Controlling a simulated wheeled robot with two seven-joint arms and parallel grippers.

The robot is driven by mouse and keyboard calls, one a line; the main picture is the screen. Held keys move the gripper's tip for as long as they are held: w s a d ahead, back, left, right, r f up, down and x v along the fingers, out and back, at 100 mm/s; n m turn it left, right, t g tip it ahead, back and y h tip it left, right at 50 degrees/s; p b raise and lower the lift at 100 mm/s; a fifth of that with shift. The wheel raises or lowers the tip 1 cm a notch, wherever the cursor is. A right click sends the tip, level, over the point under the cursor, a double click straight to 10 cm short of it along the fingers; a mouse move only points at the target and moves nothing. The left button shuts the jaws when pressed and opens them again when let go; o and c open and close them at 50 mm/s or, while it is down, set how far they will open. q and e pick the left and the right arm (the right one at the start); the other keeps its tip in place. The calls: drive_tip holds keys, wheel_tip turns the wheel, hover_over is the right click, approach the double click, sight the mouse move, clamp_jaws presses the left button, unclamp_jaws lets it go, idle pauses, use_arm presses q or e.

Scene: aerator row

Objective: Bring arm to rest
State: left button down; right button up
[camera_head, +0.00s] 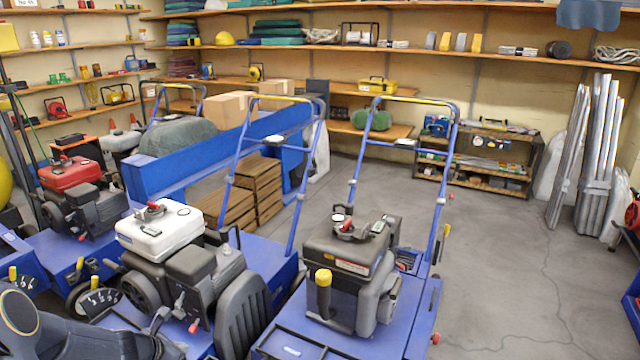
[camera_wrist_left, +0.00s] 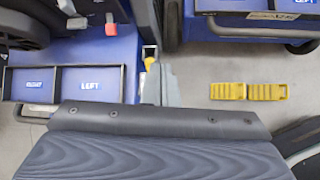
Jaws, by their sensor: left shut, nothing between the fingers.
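My left arm (camera_head: 70,338) comes in at the lower left of the head view, dark and low over the blue aerator decks. My left gripper (camera_head: 158,322) is at its end, shut and empty, in front of the aerator with the white-tanked engine (camera_head: 160,228). In the left wrist view a blue deck with a two-part tray (camera_wrist_left: 88,84), one part marked LEFT, lies ahead. Dark padding fills the bottom of that view. My right gripper is not in view.
A grey-engined aerator (camera_head: 350,262) stands to the right, a red-engined one (camera_head: 70,174) to the left. Yellow chocks (camera_wrist_left: 228,90) lie on the floor in the wrist view. The concrete floor (camera_head: 520,270) at right is clear. Shelves line the back wall.

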use_arm(q)
drive_tip(key=s+d+r+m+h, duration=0.1)
drive_tip(key=d+r+m, duration=0.2)
drive_tip(key=r, duration=0.3)
drive_tip(key=s+d+r+m+h, duration=0.1)
drive_tip(key=d+r+m, duration=0.3)
drive_tip(key=r, duration=0.2)
drive_tip(key=s+d+r+m+h, duration=0.2)
drive_tip(key=s+d+r+m, duration=0.7)
drive_tip(key=s+r+m, duration=0.15)
drive_tip(key=s+d+m+g+y, duration=0.25)
drive_tip(key=s+m, duration=0.85)
drive_tip(key=s, duration=0.7)
wheel_tip(320, 180, up, 24)
drive_tip(key=p, duration=2.4)
drive_tip(key=shift+w, duration=0.25)
drive_tip(key=shift+f, duration=0.15)
